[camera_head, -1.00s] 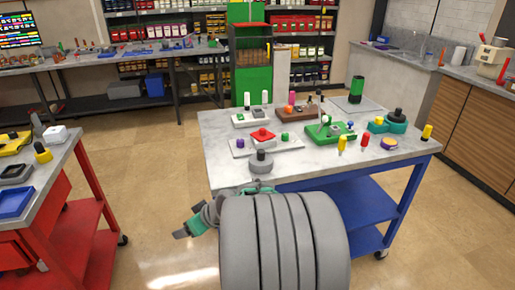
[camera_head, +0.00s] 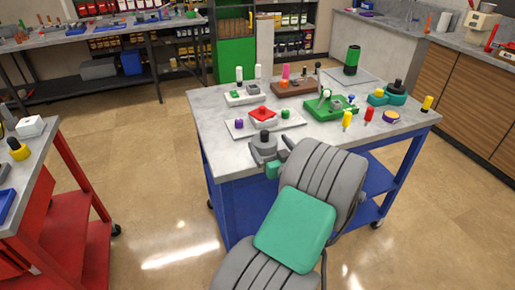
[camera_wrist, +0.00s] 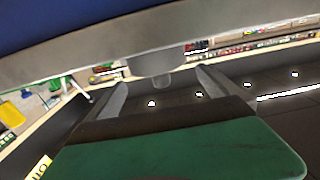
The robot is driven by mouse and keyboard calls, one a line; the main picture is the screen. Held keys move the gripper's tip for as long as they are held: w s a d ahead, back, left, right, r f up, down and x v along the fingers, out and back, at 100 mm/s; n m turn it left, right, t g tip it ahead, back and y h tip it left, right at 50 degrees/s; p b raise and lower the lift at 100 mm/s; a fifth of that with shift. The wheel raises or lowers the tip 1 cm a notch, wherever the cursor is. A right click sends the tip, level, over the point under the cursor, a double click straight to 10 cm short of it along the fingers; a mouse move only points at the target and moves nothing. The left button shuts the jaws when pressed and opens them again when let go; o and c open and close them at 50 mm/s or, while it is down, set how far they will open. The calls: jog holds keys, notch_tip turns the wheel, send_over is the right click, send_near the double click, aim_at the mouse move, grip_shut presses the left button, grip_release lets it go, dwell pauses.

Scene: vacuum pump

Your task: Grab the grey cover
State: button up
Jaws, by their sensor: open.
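The grey cover (camera_head: 263,146), a squat grey piece with a dark knob, stands near the front left corner of the grey-topped table (camera_head: 218,160). My gripper (camera_head: 270,156) is open at that corner, right by the cover, its arm reaching in from the front. In the wrist view, which looks upside down, the cover (camera_wrist: 155,64) shows between and beyond the two open fingers (camera_wrist: 161,78). I see no contact, and cannot tell exactly how far apart they are. My arm hides part of the table's front edge.
A pale plate with a red part (camera_head: 262,117) lies just behind the cover. A green fixture (camera_head: 325,107), yellow and red pegs and a green cylinder (camera_head: 351,61) stand farther right and back. A red cart (camera_head: 85,225) is at the left, with open floor between.

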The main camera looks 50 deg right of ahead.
aim_at(261, 133)
jog(key=shift+d+f, duration=0.1)
jog(key=shift+f, duration=0.45)
jog(key=x, duration=0.2)
jog(key=p+x, duration=0.1)
jog(key=x, duration=0.1)
jog(key=p+x, duration=0.1)
jog(key=x, duration=0.2)
jog(key=shift+r, duration=0.3)
jog(key=shift+w+d+f, duration=0.1)
jog(key=shift+w+d, duration=0.05)
jog(key=shift+w, duration=0.2)
jog(key=shift+c, duration=0.3)
jog(key=c, duration=1.3)
